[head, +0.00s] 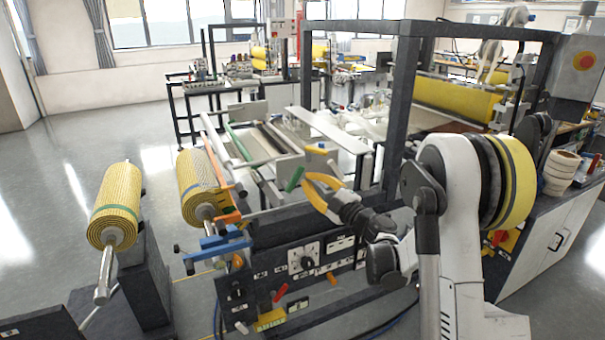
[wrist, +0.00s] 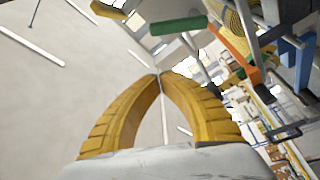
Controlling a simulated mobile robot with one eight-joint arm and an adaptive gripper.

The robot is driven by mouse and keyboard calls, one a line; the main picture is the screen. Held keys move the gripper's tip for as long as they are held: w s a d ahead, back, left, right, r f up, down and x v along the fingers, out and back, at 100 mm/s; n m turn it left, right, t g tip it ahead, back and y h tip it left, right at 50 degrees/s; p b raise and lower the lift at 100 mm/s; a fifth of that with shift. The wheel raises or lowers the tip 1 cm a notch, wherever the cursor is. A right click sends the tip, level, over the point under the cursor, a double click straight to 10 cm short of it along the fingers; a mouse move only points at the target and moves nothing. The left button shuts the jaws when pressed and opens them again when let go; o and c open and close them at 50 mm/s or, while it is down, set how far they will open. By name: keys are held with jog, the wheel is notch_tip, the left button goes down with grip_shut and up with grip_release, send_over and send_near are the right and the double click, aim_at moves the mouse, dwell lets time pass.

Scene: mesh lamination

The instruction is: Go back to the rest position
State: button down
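My gripper (head: 307,182) has two yellow curved fingers and is raised over the front of the lamination machine (head: 305,255). In the wrist view the fingertips (wrist: 160,73) meet with nothing between them. A green handle (head: 293,179) is close to the fingertips, on their left. It also shows in the wrist view (wrist: 178,26), beyond the fingertips and apart from them. My arm is bent, with the wrist reaching left over the machine. The rest position itself is not marked in view.
A yellow mesh roll (head: 116,205) is on a stand at the left. Another mesh roll (head: 197,172) sits on the machine beside orange and blue brackets (head: 222,243). A dark frame (head: 400,110) rises behind my arm. Open floor (head: 60,180) lies at the left.

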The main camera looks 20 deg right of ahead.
dwell(0.4)
notch_tip(320, 180, up, 9)
jog(key=s+d+m+t+h, duration=0.2)
jog(key=d+m+h, duration=0.1)
jog(key=m+h, duration=0.2)
jog(key=s+d+r+m+g+h, duration=0.2)
jog(key=s+r+m+h, duration=0.2)
jog(key=s+m+h, duration=0.35)
jog(key=s+a+f+m+g+y, duration=0.1)
jog(key=s+a+f+g, duration=0.2)
jog(key=s, duration=0.6)
jog(key=s+a+f+m+g+y, duration=0.1)
jog(key=s+a+f+g, duration=0.3)
jog(key=s+f, duration=0.4)
jog(key=s+a+f+m+g+y, duration=0.2)
jog(key=s+f, duration=0.4)
jog(key=s, duration=0.6)
jog(key=shift+a+f+m+g, duration=0.2)
jog(key=shift+a+m+g, duration=0.15)
jog(key=shift+a+g, duration=0.6)
jog(key=shift+d, duration=0.25)
